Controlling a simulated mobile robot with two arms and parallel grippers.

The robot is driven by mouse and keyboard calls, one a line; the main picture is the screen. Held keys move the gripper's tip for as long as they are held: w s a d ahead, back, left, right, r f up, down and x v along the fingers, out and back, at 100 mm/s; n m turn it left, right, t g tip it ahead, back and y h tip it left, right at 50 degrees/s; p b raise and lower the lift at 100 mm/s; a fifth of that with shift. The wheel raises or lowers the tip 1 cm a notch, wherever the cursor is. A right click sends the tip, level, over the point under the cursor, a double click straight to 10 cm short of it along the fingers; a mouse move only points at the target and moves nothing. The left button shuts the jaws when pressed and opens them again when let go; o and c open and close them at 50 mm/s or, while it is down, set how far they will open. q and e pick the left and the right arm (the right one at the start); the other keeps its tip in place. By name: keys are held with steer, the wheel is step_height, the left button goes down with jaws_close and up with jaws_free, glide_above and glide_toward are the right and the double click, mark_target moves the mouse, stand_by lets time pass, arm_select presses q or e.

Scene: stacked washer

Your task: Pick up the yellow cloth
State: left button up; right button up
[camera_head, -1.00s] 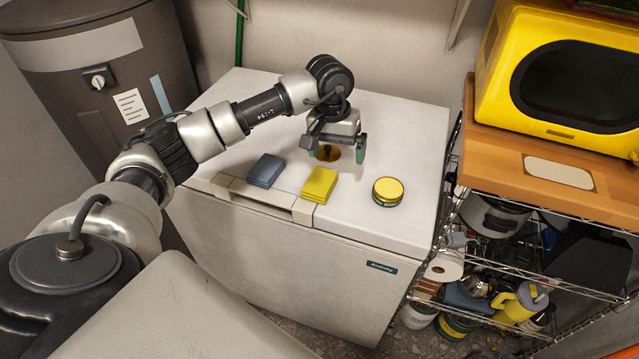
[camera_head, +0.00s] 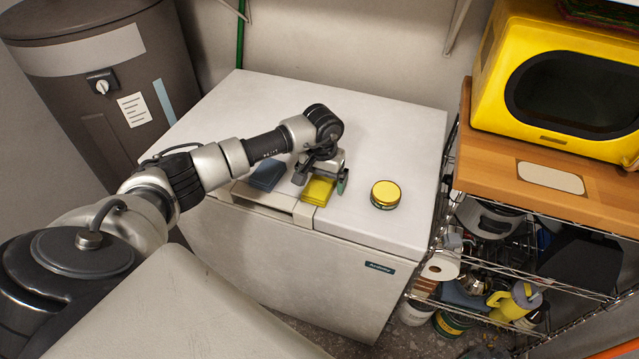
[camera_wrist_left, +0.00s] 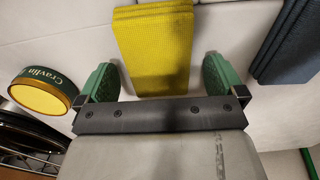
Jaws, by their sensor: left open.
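The yellow cloth (camera_head: 318,192), a folded stack, lies on the white chest freezer's lid near its front edge. My left gripper (camera_head: 320,182) is over the cloth and partly covers its far end in the head view. In the left wrist view, the cloth (camera_wrist_left: 154,45) shows ahead, in line with the gap between the green fingertips of my left gripper (camera_wrist_left: 160,78). The fingers are open, one to each side of the cloth's near end. I cannot tell the exact height of the fingers above the lid. My right gripper is not in view.
A folded blue-grey cloth (camera_head: 267,174) lies left of the yellow one. A round tin with a yellow lid (camera_head: 386,194) stands to the right. The back of the white freezer lid (camera_head: 270,100) is clear. A wire shelf with a wooden top (camera_head: 500,175) stands on the right.

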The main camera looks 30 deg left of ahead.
mark_target(325, 183)
arm_select(q)
steer(key=shift+f, duration=0.15)
steer(key=shift+c, duration=0.2)
steer(key=c, duration=1)
steer(key=shift+o, duration=0.2)
steer(key=shift+r+b, duration=0.3)
steer(key=shift+r, duration=0.2)
steer(key=r, duration=0.2)
steer(key=d+r+b, duration=0.1)
steer(key=shift+s+d+r, duration=0.1)
steer(key=shift+r, duration=0.25)
steer(key=s+d+r+b, duration=0.2)
steer(key=d+r, duration=0.4)
steer(key=d, duration=0.4)
steer(key=shift+s+r+b, duration=0.25)
steer(key=shift+s+b, duration=0.15)
steer(key=shift+s, duration=0.1)
steer(key=shift+d, duration=0.1)
